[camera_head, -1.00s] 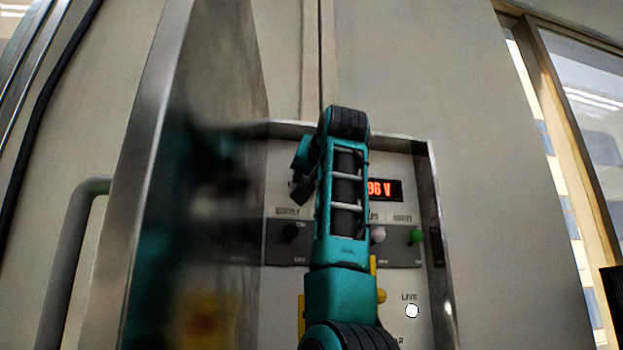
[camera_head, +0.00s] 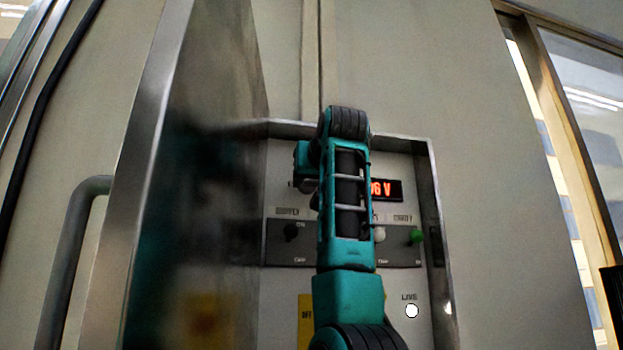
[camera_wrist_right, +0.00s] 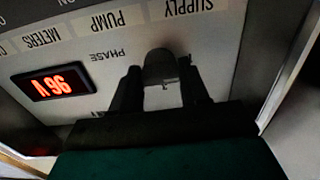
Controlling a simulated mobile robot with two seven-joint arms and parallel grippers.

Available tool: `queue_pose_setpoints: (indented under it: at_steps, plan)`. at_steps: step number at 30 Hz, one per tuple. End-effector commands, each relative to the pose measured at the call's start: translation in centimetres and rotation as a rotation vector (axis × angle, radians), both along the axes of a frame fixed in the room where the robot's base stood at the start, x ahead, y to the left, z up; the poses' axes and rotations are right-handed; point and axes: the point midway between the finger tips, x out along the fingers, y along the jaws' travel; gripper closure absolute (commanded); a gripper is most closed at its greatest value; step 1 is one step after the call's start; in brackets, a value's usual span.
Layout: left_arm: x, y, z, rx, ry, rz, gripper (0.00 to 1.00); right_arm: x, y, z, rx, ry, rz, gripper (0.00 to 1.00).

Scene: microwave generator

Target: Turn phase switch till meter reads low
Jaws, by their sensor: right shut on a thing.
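The phase switch (camera_wrist_right: 160,68) is a dark round knob beside the label PHASE in the right wrist view, which shows the panel upside down. My right gripper (camera_wrist_right: 160,78) has a dark finger on each side of the knob and is shut on it. In the head view my right gripper (camera_head: 306,165) is at the panel's upper left, and my arm hides the knob. The meter (camera_head: 386,190) has orange-red digits, partly covered by my arm there. In the right wrist view the meter (camera_wrist_right: 53,82) reads 96 V. My left gripper is not in view.
Below the meter is a grey switch strip with a black switch (camera_head: 291,231), a white knob (camera_head: 379,234) and a green knob (camera_head: 416,237). A white lamp (camera_head: 411,311) is marked LIVE. An open metal door (camera_head: 150,150) stands left of the panel; a metal frame surrounds the panel.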

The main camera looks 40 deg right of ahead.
Motion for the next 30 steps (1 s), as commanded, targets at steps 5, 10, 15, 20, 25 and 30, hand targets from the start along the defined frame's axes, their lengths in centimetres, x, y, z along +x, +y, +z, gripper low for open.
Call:
queue_pose_setpoints:
  at_steps: [5,10,15,20,25,30]
  plan:
    - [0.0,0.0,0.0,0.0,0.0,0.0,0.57,0.0,0.0,0.0,-0.004,0.002,-0.001,0.52]
    - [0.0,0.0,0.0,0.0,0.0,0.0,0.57,0.0,0.0,0.0,-0.002,0.001,-0.001,0.36]
    - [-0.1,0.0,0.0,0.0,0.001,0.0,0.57,0.0,0.0,0.0,-0.001,0.0,-0.001,0.3]
    - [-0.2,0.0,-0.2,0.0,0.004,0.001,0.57,-0.1,0.1,0.0,0.0,-0.001,0.0,0.3]
    - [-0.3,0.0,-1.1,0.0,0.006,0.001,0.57,-1.7,1.0,-0.2,-0.002,-0.004,0.0,0.3]
    - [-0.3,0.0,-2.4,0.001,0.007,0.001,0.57,-5.0,2.8,-0.3,-0.002,-0.007,0.0,0.3]
